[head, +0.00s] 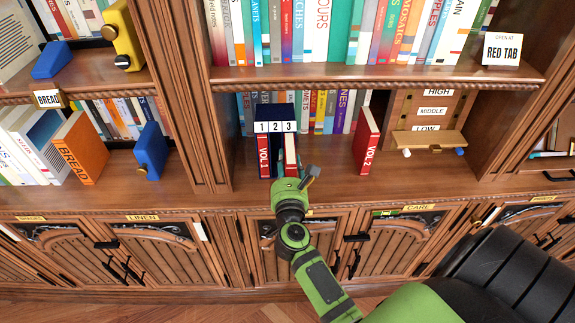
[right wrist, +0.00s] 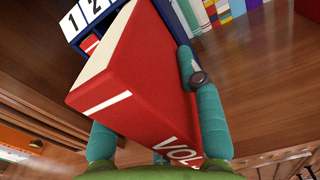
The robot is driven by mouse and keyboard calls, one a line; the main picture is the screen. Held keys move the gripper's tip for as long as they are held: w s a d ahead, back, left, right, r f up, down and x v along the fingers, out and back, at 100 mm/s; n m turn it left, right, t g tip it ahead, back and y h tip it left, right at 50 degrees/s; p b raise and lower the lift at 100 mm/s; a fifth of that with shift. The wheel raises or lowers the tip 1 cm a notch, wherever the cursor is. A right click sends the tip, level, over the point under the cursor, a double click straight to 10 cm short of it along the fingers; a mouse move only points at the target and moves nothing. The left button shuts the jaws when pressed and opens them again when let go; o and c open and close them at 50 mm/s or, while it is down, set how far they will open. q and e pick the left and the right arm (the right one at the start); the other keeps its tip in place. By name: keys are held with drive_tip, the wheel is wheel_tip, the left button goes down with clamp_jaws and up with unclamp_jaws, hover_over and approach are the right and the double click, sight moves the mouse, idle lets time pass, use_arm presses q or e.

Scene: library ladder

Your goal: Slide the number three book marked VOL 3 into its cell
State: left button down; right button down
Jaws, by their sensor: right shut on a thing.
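The dark blue case (head: 264,112) with cells numbered 1, 2 and 3 stands on the middle shelf; it also shows in the right wrist view (right wrist: 70,30). The red VOL 1 book (head: 263,156) is in cell 1. My right gripper (head: 290,178) is shut on a red book (head: 291,150), which is at the front of cell 3, below its number. In the right wrist view the book (right wrist: 140,75) is tilted, with VOL readable and its number hidden. I cannot tell how far it is inside. The red VOL 2 book (head: 367,142) stands apart to the right. My left gripper is out of view.
A wooden stand (head: 428,138) labelled HIGH, MIDDLE and LOW is right of VOL 2. A row of books (head: 325,110) stands behind the case. The upper shelf edge (head: 375,74) overhangs. Bare shelf lies between the case and VOL 2.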

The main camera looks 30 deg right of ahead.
drive_tip(key=shift+x, duration=1.1)
drive_tip(key=c, duration=0.7)
unclamp_jaws()
drive_tip(key=shift+s+f, duration=0.1)
drive_tip(key=v, duration=1.2)
drive_tip(key=shift+c, duration=0.5)
